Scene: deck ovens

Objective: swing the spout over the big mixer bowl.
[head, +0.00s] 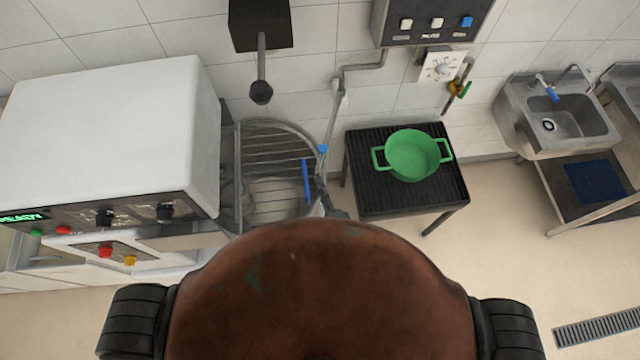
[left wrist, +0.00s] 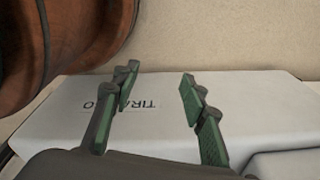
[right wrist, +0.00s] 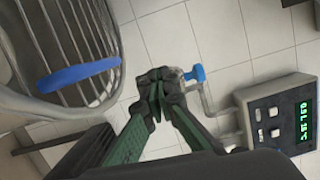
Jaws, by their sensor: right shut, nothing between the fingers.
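The spout (head: 335,110) is a thin grey pipe from the wall, beside the right edge of the mixer's wire guard. It has a blue part (head: 322,149), also seen in the right wrist view (right wrist: 195,73). The big mixer bowl (head: 280,196) shows partly through the guard; I cannot tell whether the spout's end is over it. My right gripper (head: 331,203) is mostly hidden in the head view. In the right wrist view its fingertips (right wrist: 158,88) are together, empty, appearing just left of the blue part. My left gripper (left wrist: 156,88) is open and empty.
The wire guard (head: 270,133) has a blue handle (head: 306,182). A white machine (head: 115,135) stands left. A green pot (head: 412,155) is on a black stand (head: 375,200); a sink (head: 560,120) is farther right. A control box (right wrist: 280,115) hangs near the spout. White panels lie before my left gripper.

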